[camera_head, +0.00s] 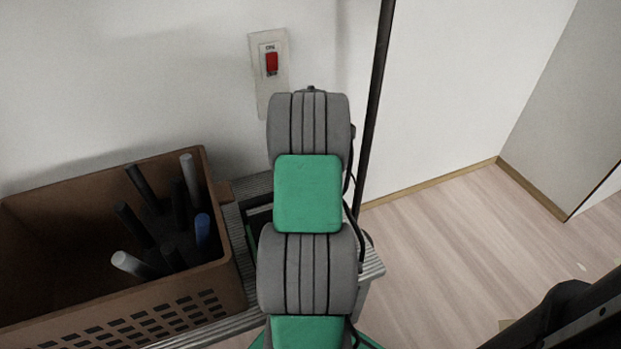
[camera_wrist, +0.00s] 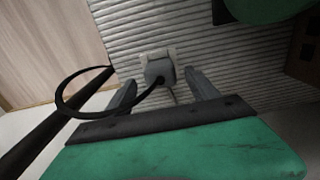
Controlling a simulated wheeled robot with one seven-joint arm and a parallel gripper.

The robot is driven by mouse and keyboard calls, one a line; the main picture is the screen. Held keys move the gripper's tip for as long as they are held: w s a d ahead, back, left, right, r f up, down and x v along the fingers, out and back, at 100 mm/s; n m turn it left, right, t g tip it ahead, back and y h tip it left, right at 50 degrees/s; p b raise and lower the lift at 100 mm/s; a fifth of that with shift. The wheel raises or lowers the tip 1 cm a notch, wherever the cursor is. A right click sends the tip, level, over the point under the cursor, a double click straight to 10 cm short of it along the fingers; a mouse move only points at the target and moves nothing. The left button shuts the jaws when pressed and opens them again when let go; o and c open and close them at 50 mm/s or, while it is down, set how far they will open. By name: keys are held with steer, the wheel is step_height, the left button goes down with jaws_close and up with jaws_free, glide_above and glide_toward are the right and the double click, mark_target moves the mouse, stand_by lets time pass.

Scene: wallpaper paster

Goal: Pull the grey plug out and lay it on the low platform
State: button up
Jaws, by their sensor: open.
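In the wrist view, the grey plug (camera_wrist: 158,69) sits in front of a small pale plate (camera_wrist: 169,52), with a black cord (camera_wrist: 72,82) looping from it to the left. I cannot tell how deep it sits in the plate. My gripper (camera_wrist: 161,80) is open, with one finger on each side of the plug; whether they touch it is unclear. The ribbed grey low platform (camera_wrist: 125,24) fills the background there. In the head view, part of the platform (camera_head: 236,250) shows beside my green and grey arm, which hides the plug and my gripper.
A brown crate (camera_head: 215,285) with several dark and grey rods and a blue one stands on the platform at left. A wall plate with a red switch (camera_head: 271,64) is behind my arm. A black pole (camera_head: 376,90) stands close right. Wooden floor (camera_head: 450,235) is mostly clear at right.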

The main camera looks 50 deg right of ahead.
step_height(320, 180, down, 4)
steer(key=shift+f+b, duration=0.1)
steer(key=shift+b, duration=0.35)
steer(key=shift+c, duration=0.4)
jaws_close()
stand_by(0.5)
